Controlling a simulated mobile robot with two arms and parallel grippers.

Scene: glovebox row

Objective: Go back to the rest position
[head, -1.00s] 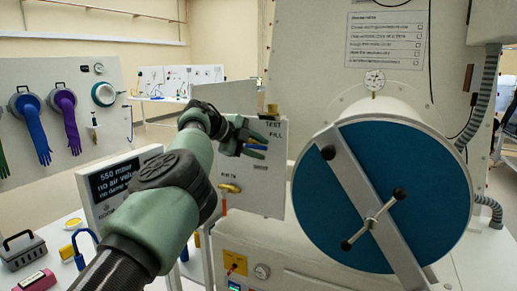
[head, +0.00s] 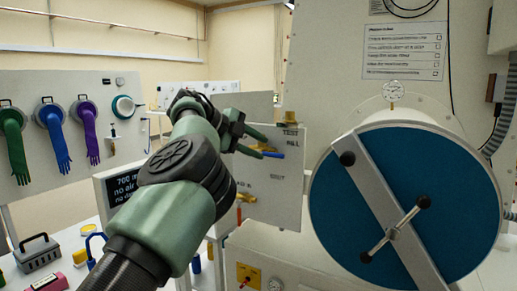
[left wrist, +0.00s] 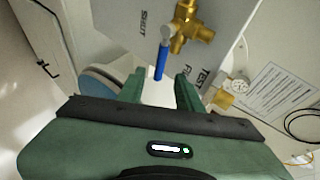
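My left gripper (head: 263,146) reaches in from the left in the head view, in front of a white valve panel (head: 277,203). It is open; in the left wrist view its two green fingers (left wrist: 160,76) stand apart with a gap between them. A brass valve (left wrist: 186,28) with a blue handle (left wrist: 161,60) is just beyond the fingertips. The handle lines up with the gap, and the fingers do not close on it. The blue handle also shows in the head view (head: 270,154), partly hidden by the gripper. My right gripper is not in view.
A large round blue door (head: 335,215) with a crossbar fills the right. A display (head: 122,187) reading about "700 m" stands behind my left arm. Gloves (head: 52,135) hang on the left panel. A grey toolbox (head: 38,256) sits on the table at lower left.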

